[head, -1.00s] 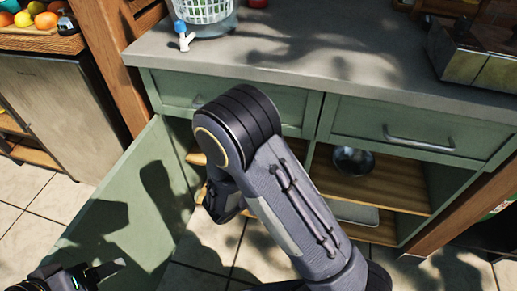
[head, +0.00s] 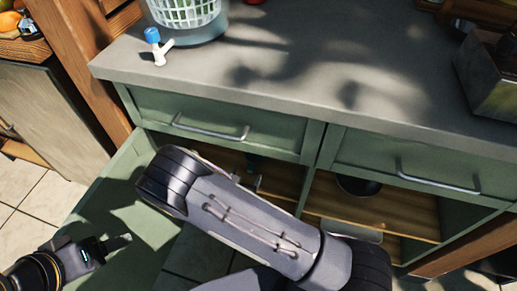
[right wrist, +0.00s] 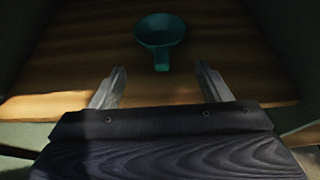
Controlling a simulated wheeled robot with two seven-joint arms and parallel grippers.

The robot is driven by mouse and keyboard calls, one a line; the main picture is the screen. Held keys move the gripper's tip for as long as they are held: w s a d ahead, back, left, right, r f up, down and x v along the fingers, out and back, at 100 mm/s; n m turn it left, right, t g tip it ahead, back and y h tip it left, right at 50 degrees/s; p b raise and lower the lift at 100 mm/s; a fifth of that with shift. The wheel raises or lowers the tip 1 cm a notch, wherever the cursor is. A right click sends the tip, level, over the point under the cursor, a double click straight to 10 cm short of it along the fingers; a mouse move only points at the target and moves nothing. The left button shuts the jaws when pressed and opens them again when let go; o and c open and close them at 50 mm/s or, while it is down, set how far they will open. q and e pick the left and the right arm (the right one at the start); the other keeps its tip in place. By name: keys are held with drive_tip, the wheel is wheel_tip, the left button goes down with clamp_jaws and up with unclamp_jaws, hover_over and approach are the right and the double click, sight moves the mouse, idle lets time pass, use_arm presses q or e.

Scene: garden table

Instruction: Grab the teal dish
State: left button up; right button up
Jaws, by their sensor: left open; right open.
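The teal dish (right wrist: 160,30) shows in the right wrist view, a small round bowl with a short handle pointing towards me. It rests on a wooden shelf (right wrist: 80,60) inside the cabinet. My right gripper (right wrist: 161,88) is open and empty, with its two fingers apart and the dish ahead, between and beyond the fingertips. In the head view my right arm covers much of the left compartment, and I cannot clearly make out the dish there. My left gripper (head: 118,243) is open at the lower left, near the open green cabinet door (head: 125,205), away from the dish.
The grey countertop (head: 300,70) with drawers (head: 220,122) below lies above the shelves. A dark metal bowl (head: 358,186) sits in the right compartment. A clear container with a white basket (head: 185,12) and a metal box (head: 488,75) stand on the counter. Cabinet walls bound the shelf space.

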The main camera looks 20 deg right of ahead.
sight(251, 168)
drive_tip(key=x, duration=0.3)
drive_tip(key=shift+b, duration=0.3)
drive_tip(key=b+x, duration=0.1)
drive_tip(key=x, duration=0.4)
drive_tip(key=shift+s+f+b, duration=0.15)
drive_tip(key=shift+b, duration=0.25)
drive_tip(key=shift+d, duration=0.1)
clamp_jaws()
